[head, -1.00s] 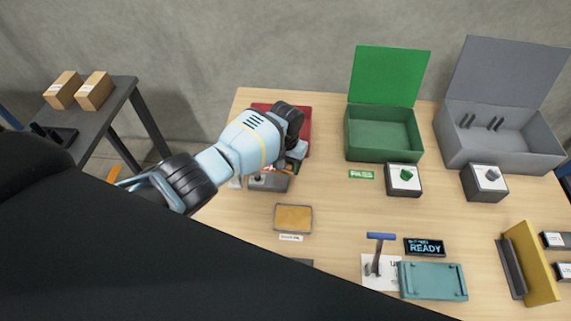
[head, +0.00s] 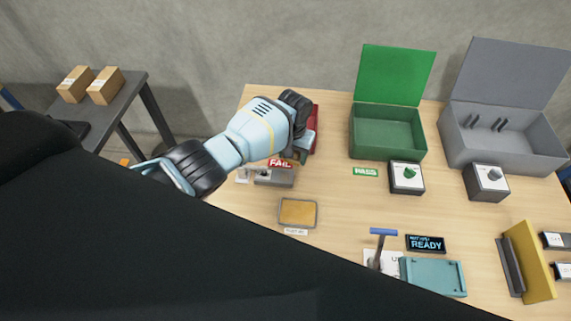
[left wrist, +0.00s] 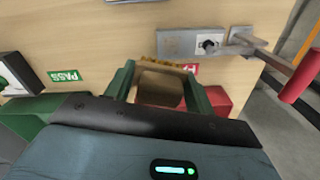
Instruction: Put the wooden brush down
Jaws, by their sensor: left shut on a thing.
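My left gripper (head: 303,156) is over the back left of the table, in front of the red bin (head: 315,124) and beside the red FAIL label (head: 280,163). In the left wrist view its two green fingers (left wrist: 158,88) are shut on the wooden brush (left wrist: 160,86), a brown block with a row of yellowish bristles on its far side. The arm and gripper hide the brush in the head view. I cannot tell whether the bristles touch anything. My right gripper is not in view.
A grey block with a black knob (head: 275,178) lies just in front of the gripper. A shallow tray with a tan pad (head: 298,228) is nearer me. The open green box (head: 387,137) and grey box (head: 500,143) stand to the right.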

